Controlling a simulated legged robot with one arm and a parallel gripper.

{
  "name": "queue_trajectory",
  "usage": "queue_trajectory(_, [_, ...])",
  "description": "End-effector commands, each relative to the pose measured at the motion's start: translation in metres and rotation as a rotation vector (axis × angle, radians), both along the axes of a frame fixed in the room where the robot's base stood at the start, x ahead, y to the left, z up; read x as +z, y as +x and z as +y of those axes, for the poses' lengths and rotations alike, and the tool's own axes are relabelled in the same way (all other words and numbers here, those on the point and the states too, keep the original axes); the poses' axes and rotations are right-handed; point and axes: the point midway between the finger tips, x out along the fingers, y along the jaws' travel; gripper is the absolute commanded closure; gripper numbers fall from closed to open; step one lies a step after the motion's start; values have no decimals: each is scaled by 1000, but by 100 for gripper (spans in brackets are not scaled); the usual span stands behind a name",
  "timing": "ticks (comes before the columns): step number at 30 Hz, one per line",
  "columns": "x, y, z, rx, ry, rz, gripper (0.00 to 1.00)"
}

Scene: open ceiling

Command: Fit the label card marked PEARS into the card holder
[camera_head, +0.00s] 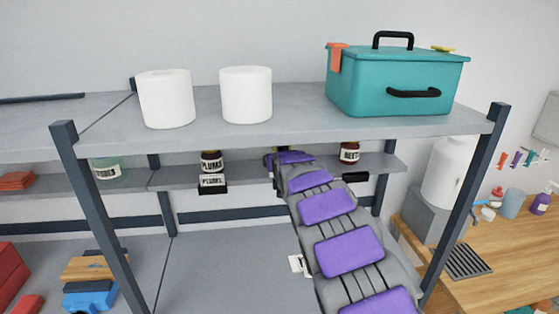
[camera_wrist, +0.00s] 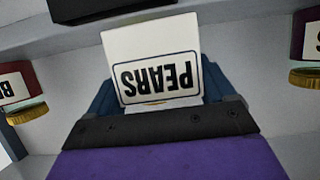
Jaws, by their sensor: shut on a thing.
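The white card marked PEARS (camera_wrist: 158,60) is held in my gripper (camera_wrist: 157,103), between its dark blue fingers in the wrist view. The wrist picture is inverted, so the lettering reads upside down there. The card looks clear of anything ahead. A black piece that looks like a card holder (camera_wrist: 105,8) is at the top edge of the wrist view, beyond the card and partly cut off. In the head view a black holder (camera_head: 355,177) without a visible card is on the middle shelf's front edge, right of my arm. My arm hides the gripper and card there.
A PLUMS jar (camera_head: 212,162) stands above a holder with a PLUMS card (camera_head: 212,184). A BEETS jar (camera_head: 350,153) stands on the right. The upper shelf (camera_head: 300,125) lies over my arm, carrying white rolls (camera_head: 166,98) and a teal box (camera_head: 395,82).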

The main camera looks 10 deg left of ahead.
Motion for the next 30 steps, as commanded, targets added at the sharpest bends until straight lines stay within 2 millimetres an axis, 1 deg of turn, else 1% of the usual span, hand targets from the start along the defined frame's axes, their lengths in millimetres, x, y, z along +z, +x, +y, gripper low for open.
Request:
queue_trajectory(8, [0,0,-3,0,3,0,46])
queue_trajectory(30, [0,0,-20,-2,16,-1,46])
